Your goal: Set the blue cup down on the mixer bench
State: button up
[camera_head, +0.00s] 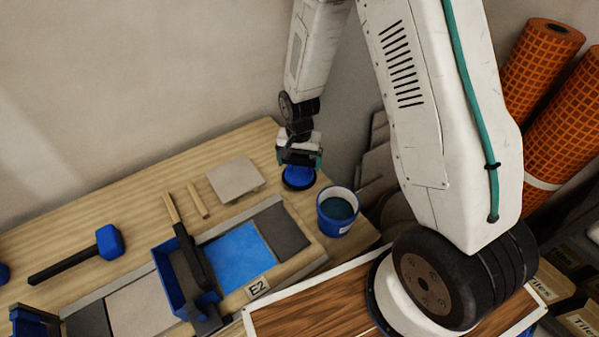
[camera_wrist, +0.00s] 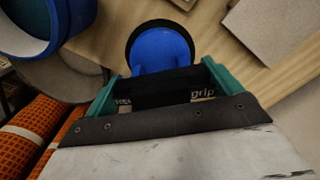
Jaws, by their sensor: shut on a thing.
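The blue cup (camera_head: 297,178) is a round blue suction cup with a black rim. It also shows in the wrist view (camera_wrist: 160,48), straight beyond the jaws. My gripper (camera_head: 299,160) is shut on its top and points down. The cup is over the far right part of the wooden bench (camera_head: 150,172), left of the blue bucket. I cannot tell whether its rim touches the wood. The jaws (camera_wrist: 165,88) hide the part they grip.
A blue bucket (camera_head: 337,212) of dark liquid stands near the bench's right edge. A grey tile (camera_head: 235,179) lies left of the cup. Orange rolls (camera_head: 540,60) stand right.

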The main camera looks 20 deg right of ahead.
jog(key=shift+f, duration=2.25)
jog(key=shift+f, duration=0.15)
jog(key=o, duration=0.8)
notch_tip(320, 180, up, 12)
jog(key=shift+r, duration=0.25)
notch_tip(320, 180, up, 10)
jog(key=f+n, duration=0.1)
send_over(299, 171)
jog(key=s, duration=0.3)
jog(key=s+d+r+n+t, duration=0.1)
jog(key=s+d+r+n, duration=0.25)
jog(key=s+r, duration=1.1)
jog(key=s+r+n, duration=0.2)
jog(key=s+r, duration=0.2)
jog(key=s, duration=0.5)
jog(key=shift+s+a, duration=0.15)
jog(key=shift+s, duration=0.15)
